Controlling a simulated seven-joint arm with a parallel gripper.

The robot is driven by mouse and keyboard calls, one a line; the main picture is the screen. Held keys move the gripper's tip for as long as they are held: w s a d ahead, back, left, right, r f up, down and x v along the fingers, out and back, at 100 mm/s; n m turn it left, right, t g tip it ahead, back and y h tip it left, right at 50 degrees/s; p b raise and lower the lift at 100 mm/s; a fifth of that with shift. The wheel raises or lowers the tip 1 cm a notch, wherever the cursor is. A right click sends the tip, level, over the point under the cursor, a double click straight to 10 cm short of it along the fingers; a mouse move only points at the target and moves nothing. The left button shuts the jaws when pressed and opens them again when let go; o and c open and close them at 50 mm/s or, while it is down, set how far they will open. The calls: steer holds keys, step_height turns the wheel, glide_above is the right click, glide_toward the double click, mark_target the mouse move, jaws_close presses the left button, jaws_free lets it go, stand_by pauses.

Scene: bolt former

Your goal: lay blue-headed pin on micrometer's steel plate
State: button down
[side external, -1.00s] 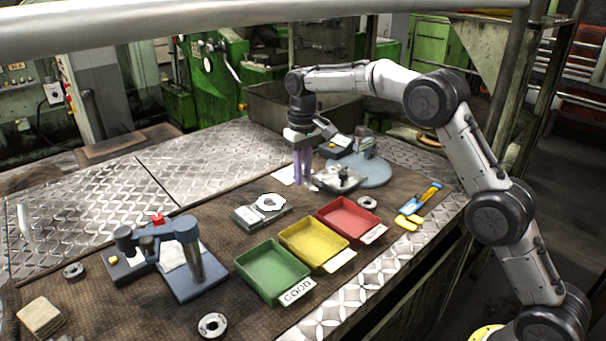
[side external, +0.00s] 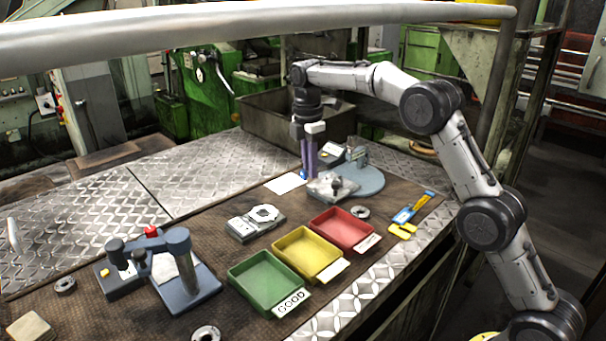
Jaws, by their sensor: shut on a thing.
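My gripper (side external: 309,173) points down over the far part of the bench, at the left back edge of a pale metal block (side external: 331,188). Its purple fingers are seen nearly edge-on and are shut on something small. I cannot make out a blue head or shaft there. A round blue-grey base (side external: 369,183) with an upright gauge lies right behind the block. A blue stand with a red knob (side external: 187,263) and a pale plate (side external: 166,268) stands at front left. I cannot tell for sure which device is the micrometer.
Green (side external: 264,283), yellow (side external: 309,254) and red (side external: 342,230) trays stand in a row at the front edge. A grey flat device (side external: 255,222) lies behind them. A white sheet (side external: 286,183) is left of my gripper. A blue-and-yellow caliper (side external: 412,209) lies at right.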

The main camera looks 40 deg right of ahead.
steer(key=d, duration=0.1)
steer(key=d+r+n, duration=0.1)
steer(key=d, duration=0.1)
steer(key=d+n, duration=0.1)
steer(key=shift+w+d+r, duration=0.1)
steer(key=shift+d+r, duration=0.2)
steer(key=shift+r, duration=0.05)
steer(key=shift+d+f, duration=0.1)
steer(key=shift+d, duration=0.1)
glide_above(323, 184)
steer(key=shift+a+f, duration=0.1)
steer(key=shift+f, duration=2.05)
steer(key=shift+f, duration=0.8)
steer(key=c, duration=0.8)
jaws_free()
steer(key=shift+o, duration=0.2)
